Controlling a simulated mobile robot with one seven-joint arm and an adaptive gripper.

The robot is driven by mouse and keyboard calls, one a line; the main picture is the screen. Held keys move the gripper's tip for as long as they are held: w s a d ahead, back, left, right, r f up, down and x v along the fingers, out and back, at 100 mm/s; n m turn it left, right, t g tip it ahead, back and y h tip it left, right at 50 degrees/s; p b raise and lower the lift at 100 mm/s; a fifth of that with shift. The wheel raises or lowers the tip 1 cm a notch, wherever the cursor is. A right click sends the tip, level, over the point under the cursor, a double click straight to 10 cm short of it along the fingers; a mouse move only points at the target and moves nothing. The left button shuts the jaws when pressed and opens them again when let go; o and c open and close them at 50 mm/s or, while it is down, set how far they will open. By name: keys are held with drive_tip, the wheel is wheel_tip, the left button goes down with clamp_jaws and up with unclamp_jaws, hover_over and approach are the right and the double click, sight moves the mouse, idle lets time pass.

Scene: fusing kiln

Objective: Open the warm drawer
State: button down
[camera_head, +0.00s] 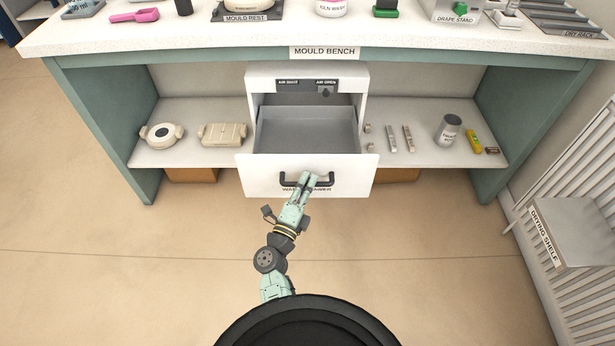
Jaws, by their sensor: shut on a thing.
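The warm drawer (358,168) is a white-fronted drawer with a grey inside, in a white cabinet (360,82) under the mould bench. It stands pulled out, and its inside looks empty. Its dark bar handle (327,181) is on the front, above a label partly hidden by my gripper. My gripper (307,181) is shut on the handle near its middle. The fingertips are small in this view.
A shelf (300,160) under the mould bench (300,40) holds moulds at left and a jar (448,130) and small items at right. A drying shelf (575,230) stands at far right. The floor around my arm is clear.

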drive_tip(key=shift+s, duration=1.05)
drive_tip(key=c, duration=1.6)
unclamp_jaws()
